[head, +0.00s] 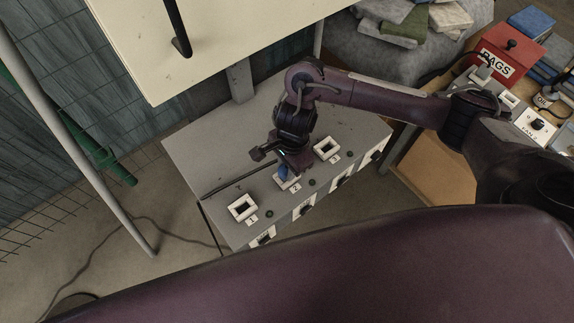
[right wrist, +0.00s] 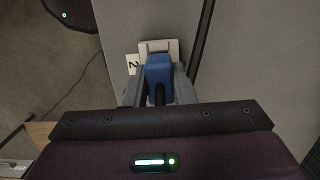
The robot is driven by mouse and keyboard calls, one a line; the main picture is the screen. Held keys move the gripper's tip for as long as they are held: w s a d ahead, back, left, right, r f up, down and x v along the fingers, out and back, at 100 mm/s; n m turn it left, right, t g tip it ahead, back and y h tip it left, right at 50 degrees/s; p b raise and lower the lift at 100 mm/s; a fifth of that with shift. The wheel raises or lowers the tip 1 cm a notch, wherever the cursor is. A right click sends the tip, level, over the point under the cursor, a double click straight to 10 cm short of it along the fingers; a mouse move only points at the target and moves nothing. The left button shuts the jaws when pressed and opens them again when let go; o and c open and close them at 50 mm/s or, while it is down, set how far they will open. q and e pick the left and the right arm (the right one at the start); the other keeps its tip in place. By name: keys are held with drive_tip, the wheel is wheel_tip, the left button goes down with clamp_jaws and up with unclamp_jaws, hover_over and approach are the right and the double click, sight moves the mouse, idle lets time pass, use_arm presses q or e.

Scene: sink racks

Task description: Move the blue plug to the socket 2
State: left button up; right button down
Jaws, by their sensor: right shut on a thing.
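The blue plug (right wrist: 158,72) is between the fingers of my right gripper (right wrist: 158,92), which is shut on it. In the head view the plug (head: 284,173) shows as a small blue patch under my right gripper (head: 286,166). Socket 2 (head: 288,183) is a white square frame, the middle one of three on the grey box. In the right wrist view its frame (right wrist: 160,46) and the label "2" (right wrist: 133,64) show at the plug's far end. The plug overlaps the socket opening; I cannot tell how deep it sits. My left gripper is not in view.
Socket 1 (head: 242,208) and a third socket (head: 327,148) sit on the grey box (head: 205,140) on either side and look empty. A pale panel (head: 230,35) with a black handle is above. A red rags box (head: 507,55) stands at the right.

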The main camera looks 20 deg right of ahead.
drive_tip(key=shift+f+b, duration=0.4)
drive_tip(key=shift+f, duration=0.05)
drive_tip(key=c, duration=1.1)
unclamp_jaws()
drive_tip(key=shift+r, duration=0.15)
drive_tip(key=r, duration=0.4)
drive_tip(key=r+p, duration=0.1)
drive_tip(key=r, duration=0.1)
drive_tip(key=shift+w+d+r, duration=0.15)
drive_tip(key=shift+w+d, duration=0.05)
drive_tip(key=shift+d, duration=0.15)
drive_tip(key=shift+d+r, duration=0.1)
drive_tip(key=shift+r, duration=0.55)
drive_tip(key=shift+s+d, duration=0.1)
